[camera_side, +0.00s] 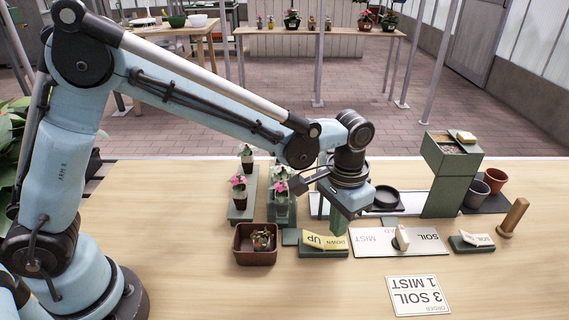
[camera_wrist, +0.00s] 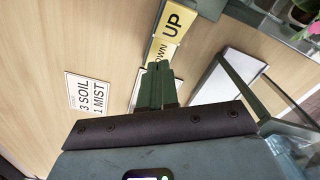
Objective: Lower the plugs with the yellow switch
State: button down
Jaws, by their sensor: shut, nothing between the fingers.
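The yellow switch (camera_side: 324,241) is a rocker on a green base near the table's front, with UP on its left half and DOWN on its right. In the wrist view the yellow switch (camera_wrist: 170,28) shows UP clearly, and DOWN is partly covered by my fingers. My gripper (camera_side: 347,222) is shut and empty, pointing down at the DOWN end; I cannot tell if it touches. Its green fingers (camera_wrist: 157,75) are together in the wrist view. Potted plugs with pink flowers (camera_side: 281,188) stand at a green holder (camera_side: 283,215) behind the switch, partly hidden by my arm.
A brown tray (camera_side: 241,257) with a small plant stands left of the switch. Right are a white SOIL/MIST panel (camera_side: 372,243) with a knob, another switch (camera_side: 470,243), a green soil dispenser (camera_side: 440,195) and a wooden peg (camera_side: 514,215). An order card (camera_side: 418,295) lies in front.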

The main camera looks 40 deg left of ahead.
aim_at(336, 242)
jog(key=shift+r, duration=2.55)
jog(key=s+a+r+n+t, duration=0.1)
jog(key=s+a+t, duration=0.2)
jog(key=a, duration=0.6)
jog(key=s+a+r+n+t, duration=0.2)
jog(key=s+a+t, duration=0.2)
jog(key=s+a, duration=0.4)
jog(key=shift+a+r, duration=0.3)
jog(key=shift+a, duration=0.3)
jog(key=shift+s, duration=0.1)
